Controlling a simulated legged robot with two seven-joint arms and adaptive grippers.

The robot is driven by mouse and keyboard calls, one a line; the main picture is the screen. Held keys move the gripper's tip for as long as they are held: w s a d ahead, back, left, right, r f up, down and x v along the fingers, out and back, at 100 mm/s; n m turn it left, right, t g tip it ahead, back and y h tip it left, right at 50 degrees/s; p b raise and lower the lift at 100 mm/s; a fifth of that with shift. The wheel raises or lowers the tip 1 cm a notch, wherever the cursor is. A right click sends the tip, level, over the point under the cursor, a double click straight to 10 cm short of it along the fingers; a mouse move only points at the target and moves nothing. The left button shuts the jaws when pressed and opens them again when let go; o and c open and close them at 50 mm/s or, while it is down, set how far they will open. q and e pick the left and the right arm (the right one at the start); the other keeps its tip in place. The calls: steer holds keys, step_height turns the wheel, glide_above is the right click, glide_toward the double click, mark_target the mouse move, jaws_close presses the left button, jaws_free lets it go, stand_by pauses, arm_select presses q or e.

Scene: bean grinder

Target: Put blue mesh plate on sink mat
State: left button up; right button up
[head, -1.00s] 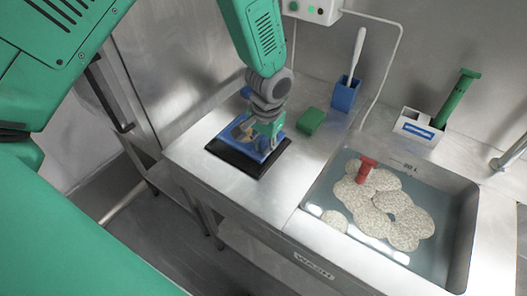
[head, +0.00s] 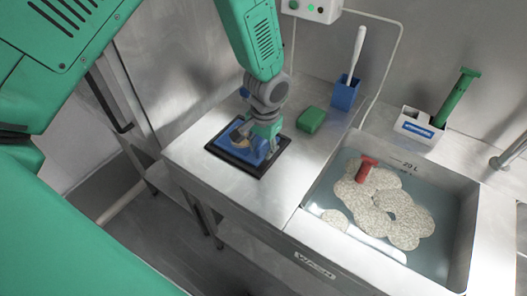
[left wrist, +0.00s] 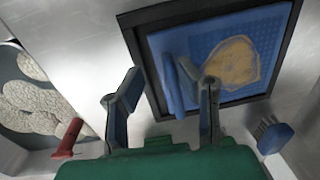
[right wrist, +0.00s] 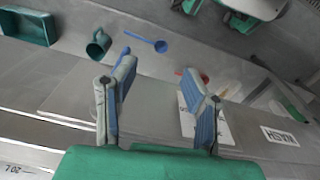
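The blue mesh plate (head: 238,148) lies inside the black border of the sink mat (head: 248,171) on the steel counter left of the sink. In the left wrist view the plate (left wrist: 205,42) carries a tan patch, and the black mat rim (left wrist: 142,62) surrounds it. My left gripper (head: 266,142) is right above the plate's near side. In its wrist view the fingers (left wrist: 170,82) are apart, with the plate's raised blue edge between their tips; contact is unclear. My right gripper (right wrist: 163,78) is open and empty; it is outside the head view.
A water-filled sink (head: 440,240) with pale speckled clumps and a red-handled tool (head: 366,170) is on the right. A green sponge (head: 311,119) and a blue brush holder (head: 345,95) stand behind the mat.

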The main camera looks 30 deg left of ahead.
arm_select(q)
step_height(320, 180, up, 10)
steer(key=shift+d, duration=0.35)
arm_select(e)
steer(key=shift+f, duration=0.1)
arm_select(q)
steer(key=shift+a, duration=0.1)
arm_select(e)
steer(key=shift+a, duration=0.1)
arm_select(q)
steer(key=shift+a, duration=0.3)
arm_select(e)
steer(key=shift+a, duration=0.35)
arm_select(q)
steer(key=shift+s, duration=0.15)
arm_select(e)
steer(key=shift+s, duration=0.15)
